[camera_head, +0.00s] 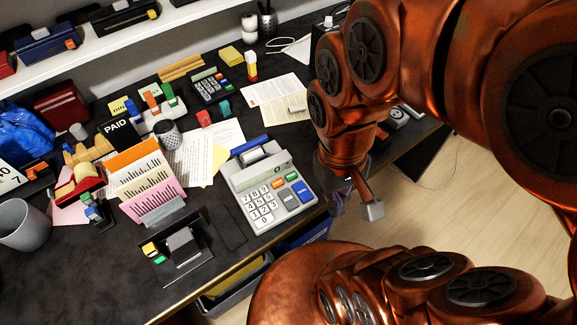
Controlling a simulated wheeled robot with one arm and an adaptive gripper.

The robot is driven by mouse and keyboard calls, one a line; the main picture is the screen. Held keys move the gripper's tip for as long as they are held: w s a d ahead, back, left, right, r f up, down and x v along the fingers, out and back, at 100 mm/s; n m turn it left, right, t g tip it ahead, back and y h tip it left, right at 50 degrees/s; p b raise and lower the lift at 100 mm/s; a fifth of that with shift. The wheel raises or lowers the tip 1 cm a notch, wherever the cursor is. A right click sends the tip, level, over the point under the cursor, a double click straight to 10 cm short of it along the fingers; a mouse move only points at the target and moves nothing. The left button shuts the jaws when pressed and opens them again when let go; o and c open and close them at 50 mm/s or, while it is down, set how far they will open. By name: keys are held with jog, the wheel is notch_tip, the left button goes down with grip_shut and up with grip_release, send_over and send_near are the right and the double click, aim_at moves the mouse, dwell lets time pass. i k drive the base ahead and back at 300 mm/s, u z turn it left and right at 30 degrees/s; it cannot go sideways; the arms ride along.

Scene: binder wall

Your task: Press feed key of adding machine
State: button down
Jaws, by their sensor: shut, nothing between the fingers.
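The adding machine (245,179) is a pale grey desk machine with a paper roll on top, near the front right edge of the desk. It has white number keys (261,207) and larger orange (278,184), green (291,176) and blue (302,191) keys on the right. Labels on the coloured keys are too small to read, so I cannot tell which is the feed key. My gripper (367,207) is shut and empty, right of the machine and apart from it, appearing over the floor past the desk edge.
A black stand with a grey block (181,246) and a card holder (152,196) stand left of the machine. Papers (199,152) and a dark calculator (211,86) lie behind. An open drawer or bin (236,287) sits below the front edge.

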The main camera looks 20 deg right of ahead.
aim_at(290, 177)
jog(key=z, duration=0.25)
jog(key=k, duration=1.1)
jog(key=u, duration=1.85)
